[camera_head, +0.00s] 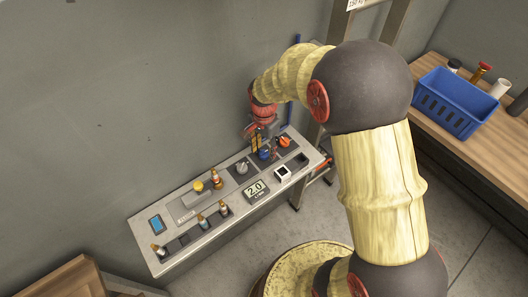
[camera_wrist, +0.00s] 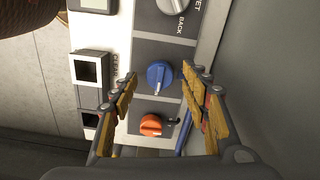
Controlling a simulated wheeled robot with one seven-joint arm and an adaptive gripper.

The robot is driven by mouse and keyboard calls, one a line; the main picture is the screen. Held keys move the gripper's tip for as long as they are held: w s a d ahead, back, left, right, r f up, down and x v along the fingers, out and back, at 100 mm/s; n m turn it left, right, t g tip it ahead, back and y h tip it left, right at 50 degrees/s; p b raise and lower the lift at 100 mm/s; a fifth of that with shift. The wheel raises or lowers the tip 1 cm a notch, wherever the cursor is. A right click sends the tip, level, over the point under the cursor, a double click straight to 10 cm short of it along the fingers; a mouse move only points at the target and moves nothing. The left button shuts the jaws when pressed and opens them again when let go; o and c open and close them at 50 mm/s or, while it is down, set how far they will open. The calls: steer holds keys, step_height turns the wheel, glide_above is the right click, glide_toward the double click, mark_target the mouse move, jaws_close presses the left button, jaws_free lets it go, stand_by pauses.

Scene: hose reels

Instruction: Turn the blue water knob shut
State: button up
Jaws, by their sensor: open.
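The blue water knob (camera_wrist: 159,73) sits on a dark square of the control panel in the wrist view, with its pale pointer mark toward the bottom of the picture. In the head view the blue knob (camera_head: 264,154) shows just below my gripper (camera_head: 258,141). In the wrist view my gripper (camera_wrist: 160,78) is open, with one finger to the left of the knob and the other to the right. The fingers look apart from the knob. I cannot tell their exact height above it.
An orange knob (camera_wrist: 151,125) is close beside the blue one, and a grey knob (camera_wrist: 176,4) is on the other side. The panel (camera_head: 160,215) stands along a grey wall and also holds several small levers and a display (camera_head: 255,189). A blue basket (camera_head: 452,103) stands on a wooden bench at right.

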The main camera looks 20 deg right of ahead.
steer(key=shift+f, duration=0.55)
steer(key=c, duration=1.1)
steer(key=shift+c, duration=0.2)
